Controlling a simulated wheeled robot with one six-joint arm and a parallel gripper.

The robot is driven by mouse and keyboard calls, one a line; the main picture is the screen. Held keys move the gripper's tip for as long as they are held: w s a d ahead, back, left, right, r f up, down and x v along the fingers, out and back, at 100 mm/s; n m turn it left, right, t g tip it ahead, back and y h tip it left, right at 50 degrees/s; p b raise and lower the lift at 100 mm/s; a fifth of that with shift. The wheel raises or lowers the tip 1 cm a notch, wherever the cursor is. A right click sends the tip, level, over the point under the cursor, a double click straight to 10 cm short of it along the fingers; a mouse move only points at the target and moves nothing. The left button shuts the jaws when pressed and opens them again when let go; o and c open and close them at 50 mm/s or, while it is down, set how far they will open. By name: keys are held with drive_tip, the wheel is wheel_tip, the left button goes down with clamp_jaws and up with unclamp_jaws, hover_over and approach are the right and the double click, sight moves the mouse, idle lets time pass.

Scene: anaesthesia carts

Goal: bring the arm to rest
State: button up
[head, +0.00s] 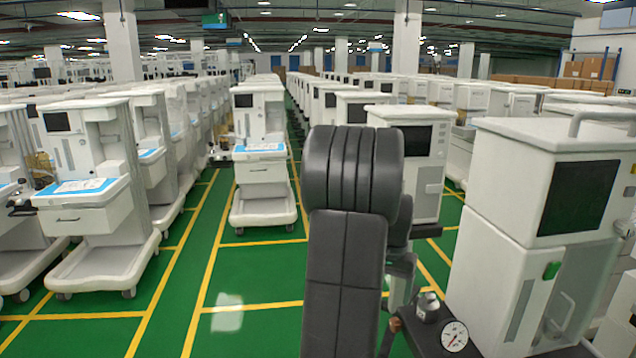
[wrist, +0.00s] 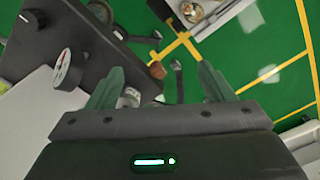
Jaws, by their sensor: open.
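My gripper (wrist: 160,82) is open in the wrist view, its two greenish fingers wide apart with nothing held between them. Below the fingers, a dark block with a lit green strip crosses the wrist view. In the head view my dark padded arm stands upright in the middle and hides part of the aisle. The fingers cannot be made out clearly in the head view. A black equipment block (wrist: 100,38) with a round white gauge (wrist: 64,68) lies close to the left finger in the wrist view. I cannot tell whether they touch.
The gauge (head: 454,336) also shows at the lower right of the head view, near a white cart with a dark screen (head: 578,197). White carts (head: 262,150) line both sides. The green floor (head: 255,270) with yellow lines is clear left of my arm.

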drive_tip(key=w+a+f+n+b, duration=0.2)
drive_tip(key=a+f+n+b, duration=0.3)
drive_tip(key=a+f+b, duration=0.4)
drive_tip(key=a+f, duration=0.6)
drive_tip(key=f, duration=0.3)
drive_tip(key=shift+a+f, duration=0.25)
drive_tip(key=shift+a, duration=0.1)
drive_tip(key=shift+r, duration=0.15)
